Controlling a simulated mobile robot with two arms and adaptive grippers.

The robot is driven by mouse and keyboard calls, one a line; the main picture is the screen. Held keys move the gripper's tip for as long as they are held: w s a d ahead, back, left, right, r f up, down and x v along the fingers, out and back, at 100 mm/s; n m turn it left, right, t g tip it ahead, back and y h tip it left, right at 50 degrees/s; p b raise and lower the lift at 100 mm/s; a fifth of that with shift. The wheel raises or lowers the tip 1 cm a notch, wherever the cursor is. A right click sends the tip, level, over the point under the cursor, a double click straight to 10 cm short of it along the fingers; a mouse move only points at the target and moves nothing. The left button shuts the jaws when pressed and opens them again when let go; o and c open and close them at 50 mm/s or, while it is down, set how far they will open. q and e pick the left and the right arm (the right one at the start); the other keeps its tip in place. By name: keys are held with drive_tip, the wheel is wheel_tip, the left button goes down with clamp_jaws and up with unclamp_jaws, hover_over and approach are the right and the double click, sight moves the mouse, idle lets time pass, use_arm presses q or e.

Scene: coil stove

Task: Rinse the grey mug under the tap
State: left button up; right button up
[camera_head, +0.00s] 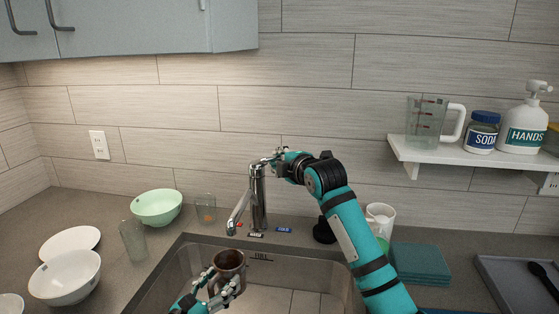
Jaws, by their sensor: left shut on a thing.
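The grey mug (229,259) is upright over the sink (300,281), below and close to the tap's spout end. My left gripper (222,286) comes in from the bottom and is shut on the mug, with its fingers around the near side. The metal tap (258,200) stands at the sink's back edge, its spout slanting down to the left. No water stream is visible. My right gripper (278,159) is at the lever on top of the tap. Its fingers are small and partly hidden, so I cannot tell whether they are open or shut.
Left of the sink are a green bowl (157,206), glasses (133,240), a white plate (69,243) and a white bowl (65,277). On the right are a white mug (381,215), teal cloths (420,262) and a grey tray (505,285). A shelf (470,157) holds containers.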

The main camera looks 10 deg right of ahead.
clamp_jaws()
drive_tip(key=shift+r, duration=0.1)
drive_tip(key=shift+w+a+r, duration=0.1)
drive_tip(key=shift+w+r, duration=0.15)
drive_tip(key=shift+r, duration=0.55)
drive_tip(key=shift+o, duration=1.6)
unclamp_jaws()
drive_tip(key=o, duration=0.3)
drive_tip(key=shift+w+f, duration=0.1)
drive_tip(key=shift+f, duration=0.05)
